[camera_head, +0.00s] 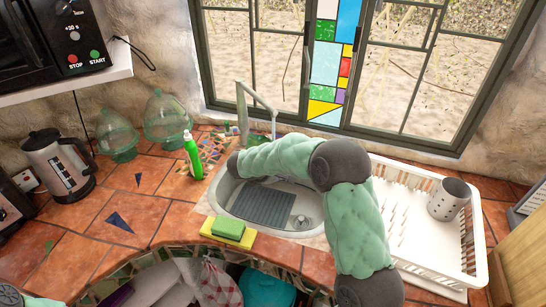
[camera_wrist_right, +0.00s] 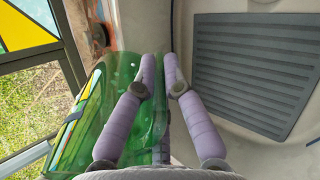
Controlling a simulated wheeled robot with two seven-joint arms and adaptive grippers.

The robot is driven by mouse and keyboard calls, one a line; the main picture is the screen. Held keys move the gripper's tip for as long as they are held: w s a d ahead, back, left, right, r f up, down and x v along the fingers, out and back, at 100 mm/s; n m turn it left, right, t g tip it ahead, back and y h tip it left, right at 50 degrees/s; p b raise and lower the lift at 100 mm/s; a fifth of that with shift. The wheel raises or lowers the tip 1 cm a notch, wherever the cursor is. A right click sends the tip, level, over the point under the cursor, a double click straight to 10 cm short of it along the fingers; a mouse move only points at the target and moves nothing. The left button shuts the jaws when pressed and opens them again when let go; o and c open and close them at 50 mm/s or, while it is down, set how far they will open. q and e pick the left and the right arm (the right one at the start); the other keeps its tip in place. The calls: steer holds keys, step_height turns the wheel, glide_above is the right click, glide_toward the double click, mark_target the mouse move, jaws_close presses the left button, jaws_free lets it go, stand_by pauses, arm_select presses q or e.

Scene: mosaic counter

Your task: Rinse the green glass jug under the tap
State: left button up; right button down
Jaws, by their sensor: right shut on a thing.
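The green glass jug (camera_wrist_right: 112,112) shows in the right wrist view, left of and behind the purple fingers. My right gripper (camera_wrist_right: 160,60) is shut on the glass jug; the exact contact is partly hidden. In the head view my right arm reaches over the sink (camera_head: 222,203) from the right, and its gripper is hidden behind the arm. The thin grey tap (camera_head: 259,98) stands behind the sink by the window. I cannot tell whether water runs. My left gripper is not in view.
A grey ribbed mat (camera_head: 263,205) lies in the sink. A green and yellow sponge pair (camera_head: 229,228) sits at its front edge. A green soap bottle (camera_head: 193,157) stands left. A white dish rack (camera_head: 430,235) with a metal cup (camera_head: 449,200) stands right. Tiled counter (camera_head: 140,205) is free at left.

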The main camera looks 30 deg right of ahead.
steer(key=s+a, duration=0.3)
steer(key=a, duration=0.7)
steer(key=shift+r, duration=0.1)
stand_by(0.9)
steer(key=shift+a+f+p+v, duration=0.15)
steer(key=shift+p+v, duration=0.35)
steer(key=shift+v, duration=0.75)
steer(key=shift+a+f+p+v, duration=0.1)
steer(key=shift+p+v, duration=0.4)
steer(key=shift+v, duration=0.7)
